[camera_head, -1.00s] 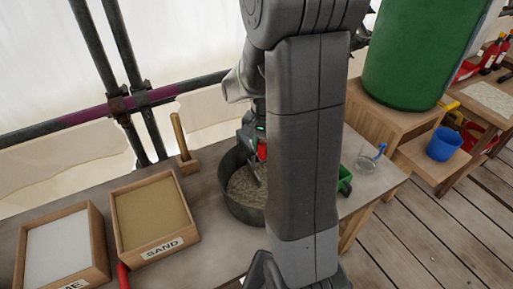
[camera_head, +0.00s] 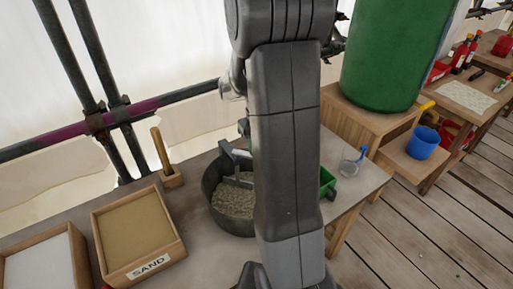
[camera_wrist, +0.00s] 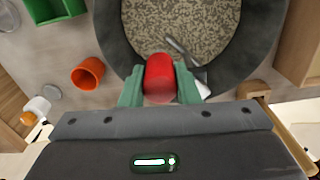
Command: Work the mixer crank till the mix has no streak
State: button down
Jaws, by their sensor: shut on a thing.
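The mixer is a dark grey round pan (camera_head: 212,206) on the workbench, left of my arm in the head view. The mix (camera_head: 236,201) in it is speckled light and dark, and in the wrist view (camera_wrist: 190,27) it still looks mottled. A grey metal crank and paddle (camera_head: 238,166) show over the pan. The red crank knob (camera_wrist: 159,77) is between the green fingers of my gripper (camera_wrist: 159,88), which is shut on it at the pan's rim. In the head view my arm hides the gripper and knob.
A sand box (camera_head: 137,232) and a wooden-handled tool (camera_head: 162,160) stand left of the pan. A green container (camera_head: 327,181) and a clear jar (camera_head: 351,166) are on the right. An orange cup (camera_wrist: 89,73) shows in the wrist view. A green barrel (camera_head: 394,55) stands behind.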

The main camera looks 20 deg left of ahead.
jog(key=shift+w+n, duration=0.3)
dwell(0.4)
jog(key=c, duration=1.1)
grip_release()
notch_tip(320, 180, up, 14)
jog(key=shift+f+b, duration=0.1)
jog(key=shift+b, duration=0.2)
